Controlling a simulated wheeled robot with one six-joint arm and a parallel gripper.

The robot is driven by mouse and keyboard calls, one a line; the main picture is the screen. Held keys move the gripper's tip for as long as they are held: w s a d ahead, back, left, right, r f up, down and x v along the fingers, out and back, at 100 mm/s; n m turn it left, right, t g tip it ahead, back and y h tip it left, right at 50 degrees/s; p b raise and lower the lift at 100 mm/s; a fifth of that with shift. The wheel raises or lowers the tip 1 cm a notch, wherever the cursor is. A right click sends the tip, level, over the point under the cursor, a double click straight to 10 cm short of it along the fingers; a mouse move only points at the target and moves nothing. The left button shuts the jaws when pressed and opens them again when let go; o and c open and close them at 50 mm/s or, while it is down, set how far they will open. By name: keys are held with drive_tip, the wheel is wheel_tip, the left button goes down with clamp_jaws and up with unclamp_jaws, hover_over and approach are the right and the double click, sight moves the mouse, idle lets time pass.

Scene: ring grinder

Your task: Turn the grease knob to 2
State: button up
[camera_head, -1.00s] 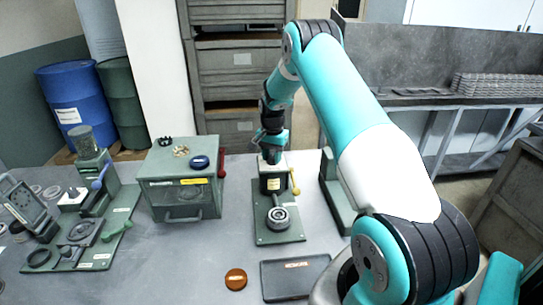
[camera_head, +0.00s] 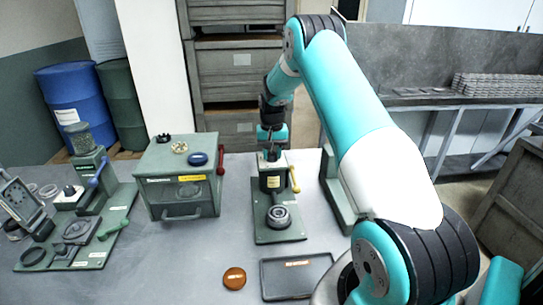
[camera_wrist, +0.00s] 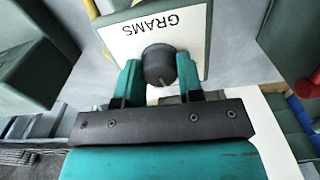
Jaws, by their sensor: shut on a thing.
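The dark round knob (camera_wrist: 158,64) stands on a white plate (camera_wrist: 125,42) lettered GRAMS, which reads upside down in the wrist view. A pale mark shows on the knob's lower edge. No scale numbers are visible, so its setting cannot be read. My gripper (camera_wrist: 159,78) has one teal finger on each side of the knob and is shut on it. In the head view my gripper (camera_head: 271,155) points down onto the top of the green dispenser (camera_head: 270,208) with the yellow-handled lever (camera_head: 294,178). The knob is hidden there.
A green box (camera_head: 180,188) with a red handle stands left of the dispenser. A dark tray (camera_head: 297,278) and an orange disc (camera_head: 234,278) lie in front. Bare table lies between these.

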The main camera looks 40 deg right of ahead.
sight(271, 154)
drive_tip(key=shift+w+r+n, duration=0.1)
drive_tip(key=shift+w+n, duration=0.05)
drive_tip(key=shift+n, duration=0.95)
drive_tip(key=o, duration=0.9)
drive_tip(key=shift+b, duration=0.3)
wheel_tip(271, 154, up, 17)
drive_tip(key=b, duration=0.3)
drive_tip(key=shift+r, duration=0.2)
